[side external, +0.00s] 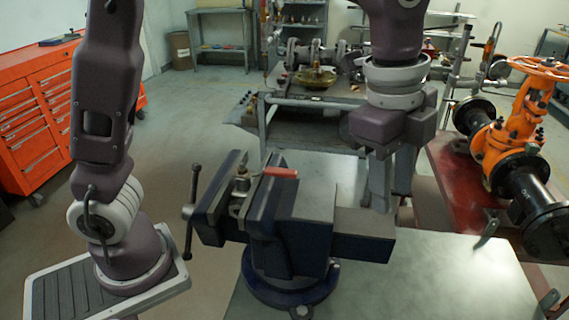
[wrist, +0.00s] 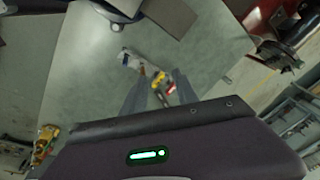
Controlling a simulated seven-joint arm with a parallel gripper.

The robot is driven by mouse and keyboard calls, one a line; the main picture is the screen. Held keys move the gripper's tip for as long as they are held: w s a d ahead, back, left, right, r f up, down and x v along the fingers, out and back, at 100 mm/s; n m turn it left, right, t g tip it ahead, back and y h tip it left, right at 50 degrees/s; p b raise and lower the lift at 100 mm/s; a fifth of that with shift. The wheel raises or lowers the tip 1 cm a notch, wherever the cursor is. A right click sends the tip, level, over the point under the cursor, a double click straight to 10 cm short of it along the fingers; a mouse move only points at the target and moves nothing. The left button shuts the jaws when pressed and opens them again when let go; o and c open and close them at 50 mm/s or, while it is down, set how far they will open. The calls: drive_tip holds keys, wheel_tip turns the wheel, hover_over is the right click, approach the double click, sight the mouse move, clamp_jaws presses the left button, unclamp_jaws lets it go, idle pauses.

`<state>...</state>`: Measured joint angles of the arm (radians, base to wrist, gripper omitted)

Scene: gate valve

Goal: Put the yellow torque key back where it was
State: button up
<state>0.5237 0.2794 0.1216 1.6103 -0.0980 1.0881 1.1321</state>
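A small yellow tool with red and dark parts, seemingly the yellow torque key (wrist: 160,82), shows in the wrist view over the grey-green bench top. It lies between and just beyond the fingertips of my gripper (wrist: 158,88). The two fingers stand well apart, with gaps beside the yellow tool, so my gripper looks open. I cannot tell how far the fingertips are above it. In the side external view my gripper (side external: 392,175) points down behind the vise, and its fingertips and the yellow tool are hidden there.
The dark blue vise (side external: 295,225) stands on the bench (side external: 450,285), with a red-handled item (side external: 281,172) on its jaws. A small pale tool (wrist: 130,60) lies left of the yellow one. An orange gate valve (side external: 510,140) stands right. A cluttered cart (side external: 310,97) is behind.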

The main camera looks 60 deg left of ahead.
drive_tip(key=s+a+r+n+t, duration=0.1)
drive_tip(key=s+a+r+n, duration=0.35)
drive_tip(key=a, duration=0.25)
drive_tip(key=s+a+f+n+t+y, duration=0.1)
drive_tip(key=s+a+f+n+t, duration=0.2)
drive_tip(key=s+a+n, duration=0.7)
drive_tip(key=s+f+n, duration=0.1)
drive_tip(key=s+n, duration=0.1)
drive_tip(key=s, duration=0.2)
drive_tip(key=shift+s+a+n, duration=0.2)
drive_tip(key=shift+s+n, duration=0.15)
drive_tip(key=shift+s, duration=0.05)
drive_tip(key=shift+c, duration=0.5)
